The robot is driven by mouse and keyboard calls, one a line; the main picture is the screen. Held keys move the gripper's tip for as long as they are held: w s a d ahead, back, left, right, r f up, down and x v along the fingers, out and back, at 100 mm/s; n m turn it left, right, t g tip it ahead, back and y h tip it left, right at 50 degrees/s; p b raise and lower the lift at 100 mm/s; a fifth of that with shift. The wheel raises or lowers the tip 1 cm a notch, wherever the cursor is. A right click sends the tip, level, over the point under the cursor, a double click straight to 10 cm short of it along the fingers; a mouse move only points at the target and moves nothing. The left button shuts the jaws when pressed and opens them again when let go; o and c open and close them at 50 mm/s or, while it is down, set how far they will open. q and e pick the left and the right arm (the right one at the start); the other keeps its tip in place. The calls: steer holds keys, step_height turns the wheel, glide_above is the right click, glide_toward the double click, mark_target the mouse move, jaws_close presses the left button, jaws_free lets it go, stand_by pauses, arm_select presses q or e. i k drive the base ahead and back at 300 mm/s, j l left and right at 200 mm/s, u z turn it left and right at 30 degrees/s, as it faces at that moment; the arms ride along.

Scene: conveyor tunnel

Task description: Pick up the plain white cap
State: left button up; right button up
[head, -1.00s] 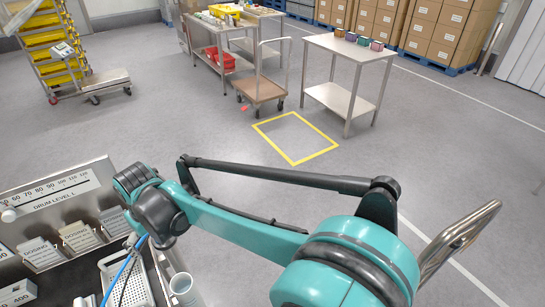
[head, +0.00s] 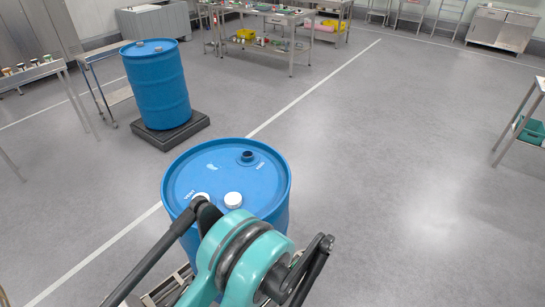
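A blue drum (head: 270,215) stands upright in front of me, its lower part hidden by my teal arm. On its top lies a round white cap (head: 233,200), which looks plain from here. A second whitish round fitting (head: 201,197) sits just left of it, next to printed lettering and partly covered by my arm. A dark round opening (head: 247,156) with a raised rim is at the far side of the drum top.
Another blue drum (head: 157,85) stands on a dark platform (head: 170,131) behind, to the left. A steel table (head: 265,43) with small items is at the back. A shelf table with a green bin (head: 530,130) is at the right edge. The floor right of the near drum is clear.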

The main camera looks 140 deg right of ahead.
mark_target(233, 200)
steer(key=z, duration=1.1)
steer(key=k+z, duration=0.1)
steer(key=z, duration=1.55)
steer(key=l+z, duration=0.1)
steer(key=z, duration=1)
steer(key=l+z, duration=0.15)
steer(key=z, duration=0.4)
steer(key=k, duration=0.05)
